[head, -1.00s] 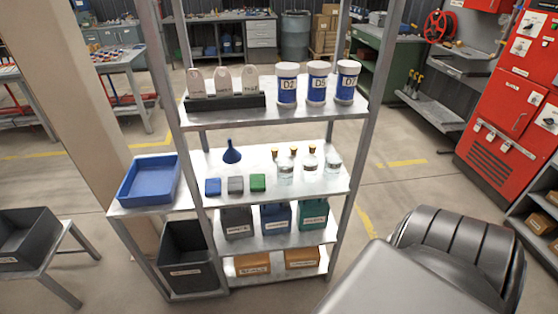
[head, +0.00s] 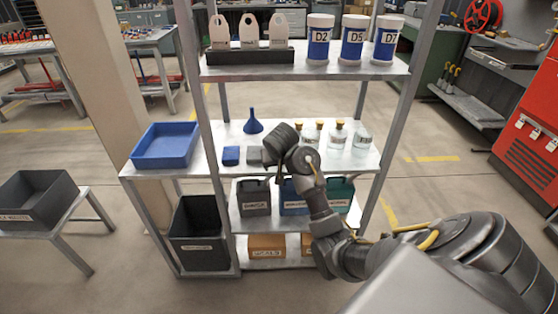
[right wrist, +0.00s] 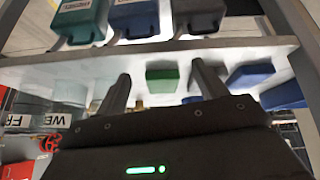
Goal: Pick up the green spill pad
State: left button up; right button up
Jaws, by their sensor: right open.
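The green spill pad (right wrist: 162,82) shows in the right wrist view as a small green block on the metal shelf, ahead of and between my open fingers. In the head view it is hidden behind my right arm's end. My right gripper (right wrist: 161,72) is open with nothing held; in the head view my right wrist (head: 290,150) is over the middle shelf, its fingers not clearly visible. Beside the pad's place sit a grey pad (head: 254,154), partly covered, and a blue pad (head: 231,155). My left gripper is not in view.
A blue funnel (head: 253,122) stands behind the pads, and several glass bottles (head: 337,136) stand to the right. The upper shelf (head: 300,71) overhangs with labelled tubs. Bins (head: 253,198) sit below. A blue tray (head: 166,146) is at the left.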

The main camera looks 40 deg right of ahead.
jog(key=w+d+r+m, duration=0.2)
jog(key=w+d+r, duration=0.15)
jog(key=r, duration=0.35)
jog(key=shift+w+a+b+x, duration=0.15)
jog(key=shift+b+x, duration=0.15)
jog(key=shift+x, duration=2.6)
jog(key=shift+w+a+b+x, duration=0.1)
jog(key=shift+b+x, duration=0.15)
jog(key=shift+x, duration=2.65)
jog(key=shift+c, duration=0.3)
jog(key=c, duration=0.7)
